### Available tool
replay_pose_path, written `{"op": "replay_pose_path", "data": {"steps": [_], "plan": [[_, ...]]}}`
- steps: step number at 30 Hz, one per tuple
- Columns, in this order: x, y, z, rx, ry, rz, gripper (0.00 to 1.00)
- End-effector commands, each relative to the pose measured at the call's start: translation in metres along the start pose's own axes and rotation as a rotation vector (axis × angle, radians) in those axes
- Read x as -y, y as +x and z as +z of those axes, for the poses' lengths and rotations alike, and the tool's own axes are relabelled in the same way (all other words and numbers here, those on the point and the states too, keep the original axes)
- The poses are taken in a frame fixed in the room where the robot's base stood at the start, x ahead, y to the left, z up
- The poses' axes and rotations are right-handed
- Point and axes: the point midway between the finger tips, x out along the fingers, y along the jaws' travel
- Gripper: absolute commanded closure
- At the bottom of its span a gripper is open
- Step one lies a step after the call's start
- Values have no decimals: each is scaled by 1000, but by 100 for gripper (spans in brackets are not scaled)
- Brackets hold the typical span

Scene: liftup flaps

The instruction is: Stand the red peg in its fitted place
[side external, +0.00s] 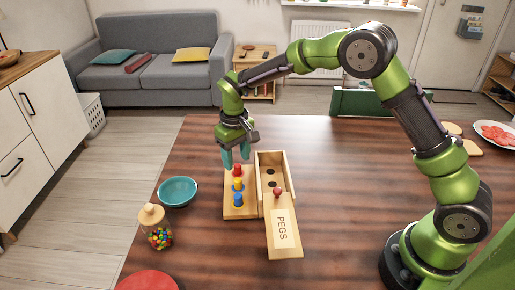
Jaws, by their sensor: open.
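A red peg (238,169) stands at the far end of a light wooden board, between or just below the teal fingertips of my gripper (236,158). The gripper points down and is open; whether a finger touches the peg is too small to tell. Yellow and blue pegs (238,186) stand nearer on the same board (240,211). Right of it is an open wooden box (287,172) with dark round holes (271,184) in its floor. A panel marked PEGS (284,237) extends from the box's near end, with a red knob (277,191) near its upper end.
A teal bowl (178,191) and a glass jar of coloured sweets (156,228) stand to the left. A red round thing (148,281) is at the front edge. A plate of sliced food (495,133) and bread lie at the far right. The table behind the box is clear.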

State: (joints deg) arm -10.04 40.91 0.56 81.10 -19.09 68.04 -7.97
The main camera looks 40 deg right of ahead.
Motion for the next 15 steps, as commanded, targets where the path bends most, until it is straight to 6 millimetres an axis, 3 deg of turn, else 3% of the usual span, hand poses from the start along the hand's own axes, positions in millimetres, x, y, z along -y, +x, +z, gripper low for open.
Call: {"op": "replay_pose_path", "data": {"steps": [6, 15], "plan": [[-2, 29, -1, 3, 0, 0, 48], [-2, 32, -1, 0, 0, 0, 51]]}}
